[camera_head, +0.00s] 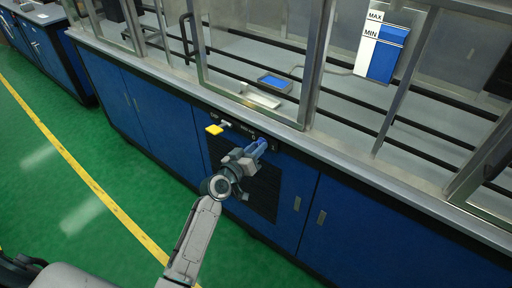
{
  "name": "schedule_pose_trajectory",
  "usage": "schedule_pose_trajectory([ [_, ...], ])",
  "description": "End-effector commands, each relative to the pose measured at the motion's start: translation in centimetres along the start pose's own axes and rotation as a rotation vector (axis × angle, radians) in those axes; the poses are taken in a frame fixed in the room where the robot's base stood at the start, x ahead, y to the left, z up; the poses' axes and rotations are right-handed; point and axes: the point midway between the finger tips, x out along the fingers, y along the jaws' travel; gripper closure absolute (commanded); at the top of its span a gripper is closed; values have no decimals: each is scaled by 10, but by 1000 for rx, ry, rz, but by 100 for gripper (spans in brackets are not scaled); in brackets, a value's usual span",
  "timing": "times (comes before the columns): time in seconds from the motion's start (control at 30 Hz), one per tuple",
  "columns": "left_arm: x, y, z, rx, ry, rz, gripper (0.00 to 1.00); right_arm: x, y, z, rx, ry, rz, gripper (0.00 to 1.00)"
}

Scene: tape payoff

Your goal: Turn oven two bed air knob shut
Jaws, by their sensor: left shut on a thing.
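My left gripper (252,154) reaches up from the bottom of the head view to the dark control panel on the front of the blue cabinet. It is shut on a small blue knob (261,146) at the panel's right side. The jaws cover part of the knob, so its exact turn angle is hard to tell. A yellow knob (214,129) sits to its left on the same panel, apart from the gripper. Small white lettering above the knobs is too small to read surely. My right gripper is not in view.
Below the knobs is a dark slatted vent (262,192). Above, a metal ledge (290,131) and glazed frames run along the bench. A level gauge marked MAX and MIN (381,52) hangs at the upper right. The green floor (60,185) at left is clear.

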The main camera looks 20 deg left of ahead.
Motion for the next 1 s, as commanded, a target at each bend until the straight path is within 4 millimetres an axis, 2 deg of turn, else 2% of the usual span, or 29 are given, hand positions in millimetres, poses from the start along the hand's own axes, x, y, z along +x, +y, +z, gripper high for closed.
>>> schedule_pose_trajectory([
  [0.7,0,0,-4,-666,-33,6,95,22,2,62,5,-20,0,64],
  [1.0,0,-1,-4,-866,-42,9,95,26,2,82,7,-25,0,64],
])
